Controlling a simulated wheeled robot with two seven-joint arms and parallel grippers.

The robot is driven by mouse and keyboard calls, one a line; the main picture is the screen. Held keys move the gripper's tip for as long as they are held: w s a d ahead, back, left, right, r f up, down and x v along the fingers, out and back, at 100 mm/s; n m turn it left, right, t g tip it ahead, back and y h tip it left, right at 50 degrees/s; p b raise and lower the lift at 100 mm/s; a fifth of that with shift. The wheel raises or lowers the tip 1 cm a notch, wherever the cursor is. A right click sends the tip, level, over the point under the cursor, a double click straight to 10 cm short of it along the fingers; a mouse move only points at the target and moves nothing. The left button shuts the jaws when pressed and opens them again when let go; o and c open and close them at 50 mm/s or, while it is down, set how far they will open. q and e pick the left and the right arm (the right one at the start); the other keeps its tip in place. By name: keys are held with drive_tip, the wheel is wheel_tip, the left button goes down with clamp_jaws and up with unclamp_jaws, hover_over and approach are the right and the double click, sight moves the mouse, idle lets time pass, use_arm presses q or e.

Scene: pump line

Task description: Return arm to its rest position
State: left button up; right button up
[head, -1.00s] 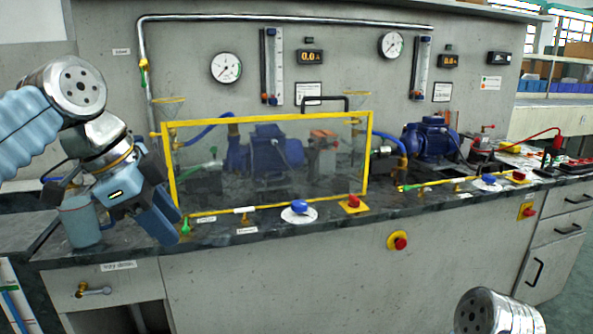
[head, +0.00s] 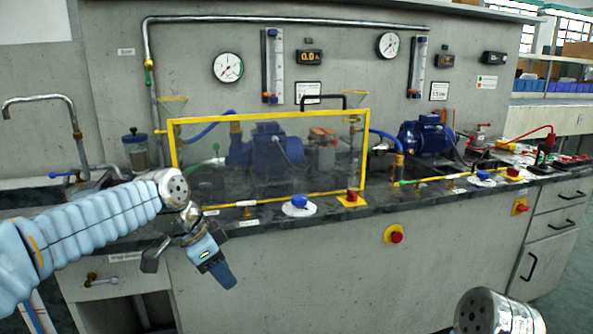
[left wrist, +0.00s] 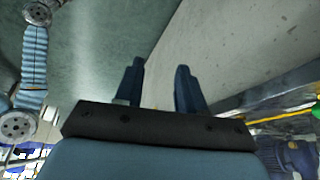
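My left arm (head: 85,235) comes in from the left, over the counter's left end. Its gripper (head: 222,274) is in front of the counter's front edge, pointing down. In the left wrist view its two blue fingers (left wrist: 158,90) stand apart with nothing between them, over floor and a grey panel. A rounded metal link (head: 490,313) of my right arm shows at the bottom right in the head view. The right gripper is not in view.
The counter (head: 270,216) carries a yellow-framed clear guard (head: 270,196), a blue-knobbed valve (head: 299,201) and a red button (head: 351,196). A lidded jar (head: 135,150) and a curved tap (head: 72,115) stand at the left. Floor in front is clear.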

use_arm(q)
drive_tip(key=s+d+f+n+g, duration=0.1)
drive_tip(key=d+f+n, duration=0.15)
drive_tip(key=f, duration=1.15)
drive_tip(key=s+d+f+n, duration=0.1)
drive_tip(key=f+n, duration=0.2)
drive_tip(key=f, duration=1.1)
drive_tip(key=s+f+n+g, duration=0.1)
drive_tip(key=s+f+n, duration=0.7)
drive_tip(key=s+f, duration=1)
drive_tip(key=shift+s+d, duration=0.35)
drive_tip(key=shift+s, duration=0.3)
drive_tip(key=shift+f, duration=0.1)
